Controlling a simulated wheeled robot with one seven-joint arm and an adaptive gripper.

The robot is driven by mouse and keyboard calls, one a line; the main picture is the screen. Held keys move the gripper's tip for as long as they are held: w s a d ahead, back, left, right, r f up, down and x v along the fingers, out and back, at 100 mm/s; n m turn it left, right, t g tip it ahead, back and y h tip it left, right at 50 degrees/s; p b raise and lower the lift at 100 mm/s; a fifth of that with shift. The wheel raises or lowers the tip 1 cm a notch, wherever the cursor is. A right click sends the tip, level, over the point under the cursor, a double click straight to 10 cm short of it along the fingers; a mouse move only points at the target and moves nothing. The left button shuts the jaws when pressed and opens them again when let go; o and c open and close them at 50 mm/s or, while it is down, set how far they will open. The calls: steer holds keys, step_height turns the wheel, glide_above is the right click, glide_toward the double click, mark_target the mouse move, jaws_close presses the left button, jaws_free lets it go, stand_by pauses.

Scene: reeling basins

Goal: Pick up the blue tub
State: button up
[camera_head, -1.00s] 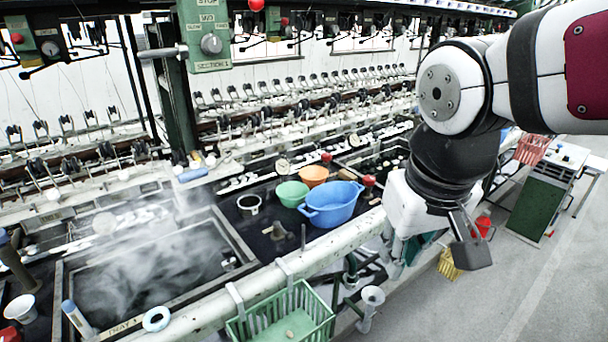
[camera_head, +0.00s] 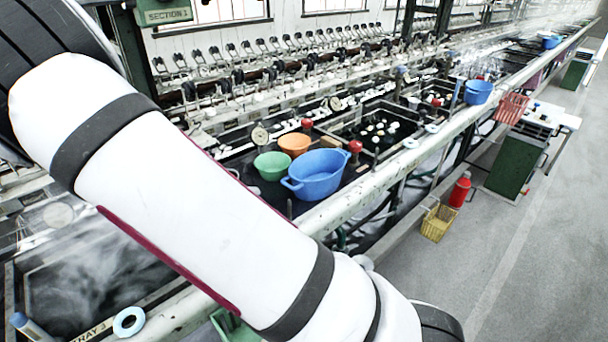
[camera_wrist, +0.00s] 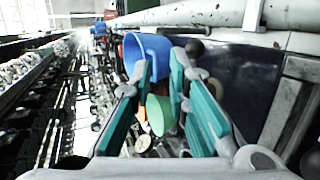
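A large blue tub (camera_head: 320,176) with side handles stands upright on the dark bench top, beside a green bowl (camera_head: 272,166) and an orange bowl (camera_head: 294,144). In the wrist view the blue tub (camera_wrist: 152,46) shows just beyond my gripper (camera_wrist: 163,62), partly behind the fingertips. The green bowl (camera_wrist: 160,116) shows between the teal fingers. My gripper is open, with an empty gap between its fingers. It is out of sight in the head view, where my arm crosses the lower left.
A smaller blue tub (camera_head: 478,92) stands farther along the bench. A white rail (camera_head: 372,182) runs along the bench's front edge. Red-topped posts (camera_head: 355,147) stand near the tub. A yellow basket (camera_head: 437,222) and red container (camera_head: 460,190) are on the floor, with clear floor to the right.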

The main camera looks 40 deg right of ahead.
steer(key=w+f+t+h, duration=0.1)
steer(key=w+f+h, duration=0.1)
steer(key=w, duration=0.1)
glide_toward(287, 186)
steer(key=d, duration=0.2)
steer(key=d+f, duration=0.1)
steer(key=shift+s+n+h, duration=0.25)
steer(key=shift+n+h, duration=0.15)
steer(key=shift+p+x, duration=0.3)
steer(key=shift+x, duration=2.7)
steer(key=shift+w+f, duration=0.15)
jaws_close()
